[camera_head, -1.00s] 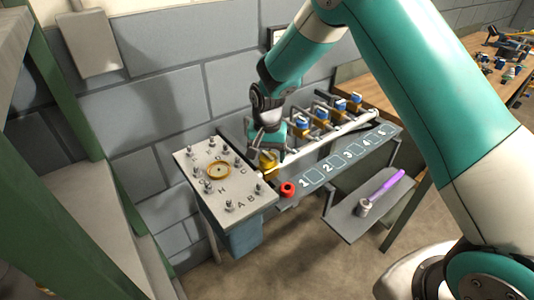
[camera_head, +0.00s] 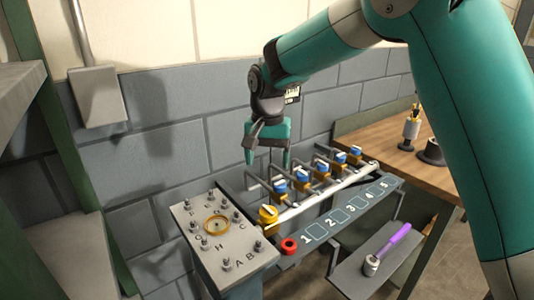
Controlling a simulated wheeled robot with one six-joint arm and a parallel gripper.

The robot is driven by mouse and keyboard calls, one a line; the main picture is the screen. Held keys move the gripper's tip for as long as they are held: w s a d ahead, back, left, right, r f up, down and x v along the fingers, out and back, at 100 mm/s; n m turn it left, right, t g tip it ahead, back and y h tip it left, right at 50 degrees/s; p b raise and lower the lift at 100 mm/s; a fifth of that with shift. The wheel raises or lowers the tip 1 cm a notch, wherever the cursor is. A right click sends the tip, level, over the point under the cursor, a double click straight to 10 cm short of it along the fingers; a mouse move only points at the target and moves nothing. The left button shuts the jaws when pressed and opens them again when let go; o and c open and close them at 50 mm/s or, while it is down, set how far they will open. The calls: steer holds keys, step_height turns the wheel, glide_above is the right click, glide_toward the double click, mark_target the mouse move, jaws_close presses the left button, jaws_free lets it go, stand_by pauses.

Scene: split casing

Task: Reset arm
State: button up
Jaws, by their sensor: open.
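My gripper (camera_head: 268,163) hangs in the air in front of the grey block wall, with its two fingers pointing down and apart. Nothing shows between the fingers. It is above the left part of a rack with a row of blue-topped valves (camera_head: 303,181). A yellow valve (camera_head: 268,214) sits at the rack's left end, below the gripper and apart from it. My teal arm reaches in from the upper right.
A grey plate (camera_head: 228,257) with lettered studs and a brass ring (camera_head: 216,225) stands at left. A red ring (camera_head: 289,245) lies beside the numbered strip (camera_head: 329,229). A purple-handled tool (camera_head: 387,246) rests on a low shelf. A wooden bench (camera_head: 392,155) stands at right.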

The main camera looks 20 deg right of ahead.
step_height(320, 180, up, 2)
steer(key=shift+r, duration=0.1)
stand_by(0.4)
steer(key=s+a+r+n+y, duration=0.1)
steer(key=s+n, duration=0.5)
steer(key=s, duration=0.9)
steer(key=s+a+r+n+y, duration=0.1)
steer(key=s+a+n+y, duration=0.2)
steer(key=s, duration=1.3)
steer(key=n, duration=0.3)
steer(key=shift+a+r+n, duration=0.2)
steer(key=shift+r+n, duration=0.05)
steer(key=shift+n, duration=0.05)
